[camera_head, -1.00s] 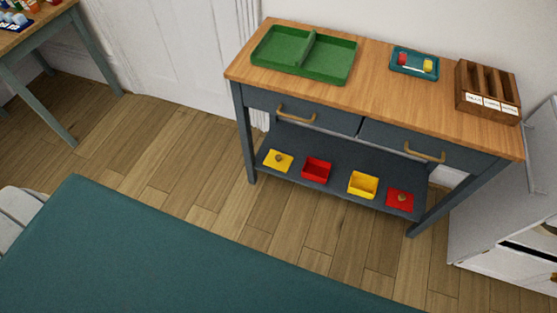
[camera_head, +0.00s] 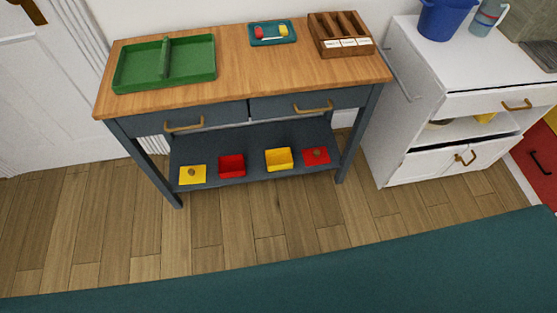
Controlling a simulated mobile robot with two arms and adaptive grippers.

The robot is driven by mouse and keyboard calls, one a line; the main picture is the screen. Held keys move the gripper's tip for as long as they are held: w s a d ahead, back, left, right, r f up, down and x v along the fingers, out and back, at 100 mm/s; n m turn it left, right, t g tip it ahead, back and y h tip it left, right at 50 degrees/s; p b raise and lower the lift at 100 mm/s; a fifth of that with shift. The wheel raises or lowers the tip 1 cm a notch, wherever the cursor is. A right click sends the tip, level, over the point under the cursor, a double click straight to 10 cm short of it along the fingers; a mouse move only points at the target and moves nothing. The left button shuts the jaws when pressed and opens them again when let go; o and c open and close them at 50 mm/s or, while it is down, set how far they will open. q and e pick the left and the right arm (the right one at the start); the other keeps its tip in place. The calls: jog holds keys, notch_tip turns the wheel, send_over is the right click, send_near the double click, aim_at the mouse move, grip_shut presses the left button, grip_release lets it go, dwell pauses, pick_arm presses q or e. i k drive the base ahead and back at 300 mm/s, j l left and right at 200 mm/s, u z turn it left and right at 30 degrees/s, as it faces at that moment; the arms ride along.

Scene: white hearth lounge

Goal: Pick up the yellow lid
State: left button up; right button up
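The yellow lid (camera_head: 192,175) is a flat square with a brown knob. It lies at the left end of the dark lower shelf (camera_head: 210,141) of a grey-blue console table with a wooden top. To its right on the same shelf are an open red box (camera_head: 232,166), an open yellow box (camera_head: 278,159) and a red lid (camera_head: 316,156) with a knob. The lid and the boxes are apart. Neither of my grippers shows in the view.
A large teal surface (camera_head: 330,270) fills the foreground, with wood floor (camera_head: 130,215) between it and the table. On the tabletop are a green divided tray (camera_head: 192,61), a small teal tray (camera_head: 258,41) and a wooden sorter (camera_head: 328,47). A white cabinet (camera_head: 398,105) stands at right.

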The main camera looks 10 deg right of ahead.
aim_at(194, 174)
jog(key=j+z, duration=0.2)
jog(key=z, duration=0.3)
jog(key=i+j+z, duration=0.1)
jog(key=j+z, duration=0.2)
jog(key=z, duration=0.2)
jog(key=j+z, duration=0.25)
jog(key=z, duration=0.25)
jog(key=k+j+z, duration=0.1)
jog(key=z, duration=0.35)
jog(key=j, duration=0.1)
